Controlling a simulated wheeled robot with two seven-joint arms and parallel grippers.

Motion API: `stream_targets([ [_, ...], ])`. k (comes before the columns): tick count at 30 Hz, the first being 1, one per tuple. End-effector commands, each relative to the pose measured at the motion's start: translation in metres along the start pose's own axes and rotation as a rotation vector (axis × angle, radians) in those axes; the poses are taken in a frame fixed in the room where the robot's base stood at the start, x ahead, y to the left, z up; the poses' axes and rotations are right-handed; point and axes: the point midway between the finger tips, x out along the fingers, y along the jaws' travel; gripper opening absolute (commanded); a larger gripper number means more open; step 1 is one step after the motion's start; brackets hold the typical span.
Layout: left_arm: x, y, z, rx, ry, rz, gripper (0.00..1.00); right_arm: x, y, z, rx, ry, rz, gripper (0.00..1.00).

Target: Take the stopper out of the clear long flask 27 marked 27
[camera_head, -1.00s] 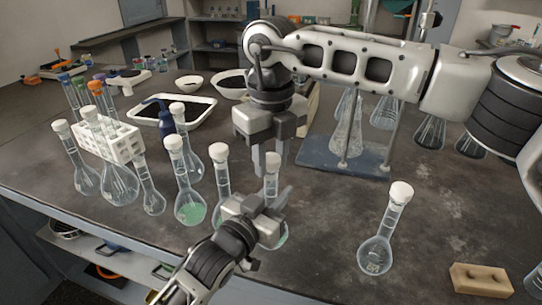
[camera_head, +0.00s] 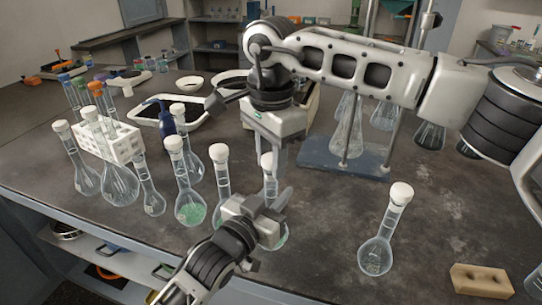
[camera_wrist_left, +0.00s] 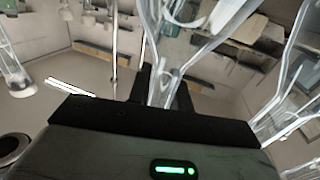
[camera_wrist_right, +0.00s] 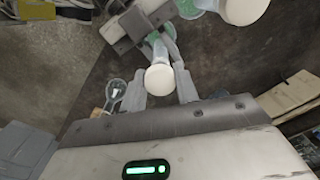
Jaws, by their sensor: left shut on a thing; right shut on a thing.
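A clear long-necked flask (camera_head: 274,241) stands near the bench's front edge, its bulb partly hidden behind my left gripper. I cannot read its marking. My left gripper (camera_head: 268,203) is shut on its neck, which also shows between the fingers in the left wrist view (camera_wrist_left: 161,88). A pale stopper (camera_head: 266,161) is at the top of the neck, and it shows from above in the right wrist view (camera_wrist_right: 158,78). My right gripper (camera_head: 273,165) comes from above and is shut on the stopper. The stopper appears to be at the neck's mouth; I cannot tell whether it is lifted.
Several stoppered flasks stand close on the left, including one with green contents (camera_head: 190,208). A white rack (camera_head: 122,144) is farther left. Another stoppered flask (camera_head: 377,252) stands right. A blue-based stand (camera_head: 345,160) is behind. A tan block (camera_head: 481,279) lies front right.

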Motion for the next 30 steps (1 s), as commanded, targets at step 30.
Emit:
stream_targets([
  [30,0.0,0.0,0.001,0.002,-0.003,0.0,0.0,-0.021,0.0,0.0,0.002,-0.001,-0.001,0.03],
])
